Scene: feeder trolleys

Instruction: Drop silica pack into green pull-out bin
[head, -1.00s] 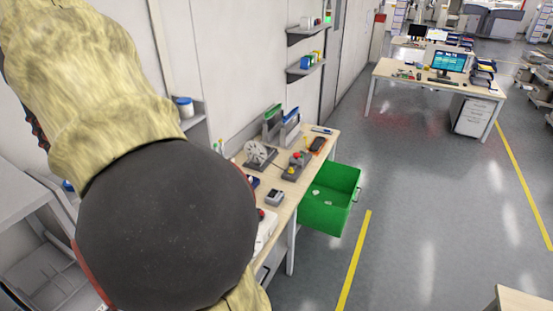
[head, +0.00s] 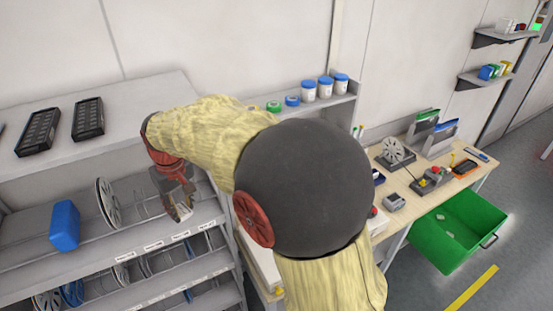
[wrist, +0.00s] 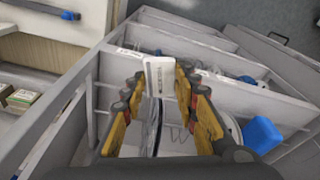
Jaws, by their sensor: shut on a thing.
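A small white silica pack (wrist: 159,76) with dark print is held between the two fingers of my gripper (wrist: 160,90) in the wrist view. In the head view my gripper (head: 180,208) is at the left, over the front of the grey reel rack, and the white pack (head: 181,235) shows at its fingertips. The green pull-out bin (head: 433,240) is open at the right, beside the wooden bench, well away from my gripper. A few small pale items lie inside it.
The grey rack (head: 120,235) holds reels and a blue block (head: 64,226). Black trays (head: 38,132) lie on its top shelf. The wooden bench (head: 470,182) carries a reel stand and small devices. Open floor (head: 525,210) lies right of the bin.

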